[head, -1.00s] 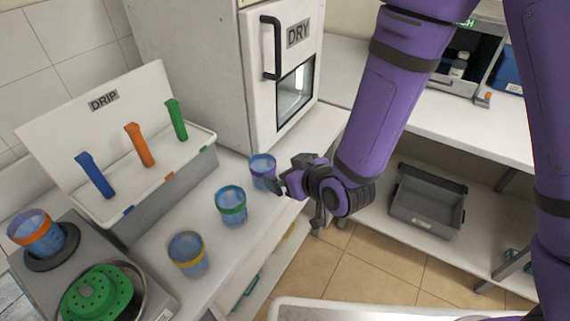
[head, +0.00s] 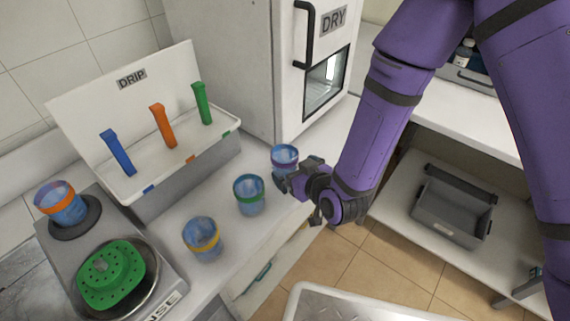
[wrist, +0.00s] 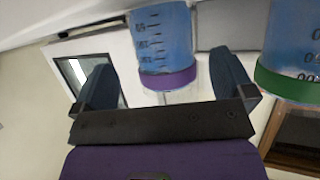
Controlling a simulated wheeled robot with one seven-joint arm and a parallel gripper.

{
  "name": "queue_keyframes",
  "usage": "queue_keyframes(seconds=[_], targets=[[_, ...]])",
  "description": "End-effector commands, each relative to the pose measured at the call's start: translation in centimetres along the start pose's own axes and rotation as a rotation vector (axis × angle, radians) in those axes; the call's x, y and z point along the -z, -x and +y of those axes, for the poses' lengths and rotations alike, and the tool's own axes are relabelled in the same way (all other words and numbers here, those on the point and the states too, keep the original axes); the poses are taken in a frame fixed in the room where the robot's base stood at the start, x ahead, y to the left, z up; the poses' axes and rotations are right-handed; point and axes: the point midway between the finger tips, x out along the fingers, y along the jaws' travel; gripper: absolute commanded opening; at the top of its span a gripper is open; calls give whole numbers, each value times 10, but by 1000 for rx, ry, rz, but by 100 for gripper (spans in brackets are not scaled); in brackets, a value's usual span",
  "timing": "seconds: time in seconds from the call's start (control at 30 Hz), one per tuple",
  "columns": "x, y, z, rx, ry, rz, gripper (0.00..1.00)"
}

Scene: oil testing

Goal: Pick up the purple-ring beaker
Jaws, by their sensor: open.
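The purple-ring beaker (head: 284,157) is a blue graduated cup standing on the counter below the dryer in the head view. My gripper (head: 286,180) is open close beside it, on its near right side. In the wrist view the purple-ring beaker (wrist: 163,45) shows between the two open fingers of my gripper (wrist: 165,75). Its purple ring faces the gripper, and I cannot tell whether either finger touches it.
The green-ring beaker (head: 249,194) stands close by, also seen in the wrist view (wrist: 292,50). The yellow-ring beaker (head: 202,239) is nearer. An orange-ring beaker (head: 60,203) sits at left. The drip rack (head: 185,181) and dryer (head: 250,70) stand behind.

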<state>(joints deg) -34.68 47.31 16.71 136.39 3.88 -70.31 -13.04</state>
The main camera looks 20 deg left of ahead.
Motion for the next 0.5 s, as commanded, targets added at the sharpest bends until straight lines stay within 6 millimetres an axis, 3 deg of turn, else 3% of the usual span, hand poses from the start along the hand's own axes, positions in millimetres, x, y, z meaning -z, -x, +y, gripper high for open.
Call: queue_keyframes(seconds=[0.23, 0.5], targets=[[-3, -35, -3, -1, -1, 1, 100], [-3, -44, -3, 0, 0, 0, 100]])
